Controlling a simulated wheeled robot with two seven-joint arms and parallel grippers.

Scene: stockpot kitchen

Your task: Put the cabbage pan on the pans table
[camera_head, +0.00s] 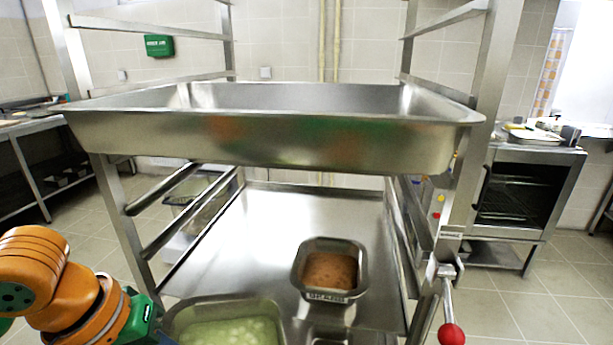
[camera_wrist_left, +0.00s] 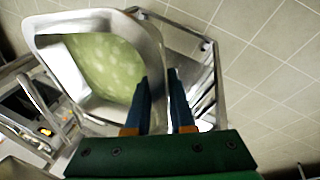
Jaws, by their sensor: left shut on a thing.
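The cabbage pan (camera_head: 185,312) is a steel pan with pale green contents, at the bottom of the head view, partly cut off by the frame edge. It fills the upper left of the left wrist view (camera_wrist_left: 105,65). My left gripper's blue fingers (camera_wrist_left: 160,85) are shut on its rim, one on each side of the wall. In the head view my orange left arm comes in from the lower left beside the pan. My right gripper is in neither view. I cannot tell which surface is the pans table.
A steel rack holds a large empty-looking pan (camera_head: 270,140) on its upper rails. Below it, a steel surface (camera_head: 270,215) bears a labelled pan with brown contents (camera_head: 335,293). A red-knobbed handle (camera_head: 451,334) stands at the right post. An oven (camera_head: 520,190) is behind right.

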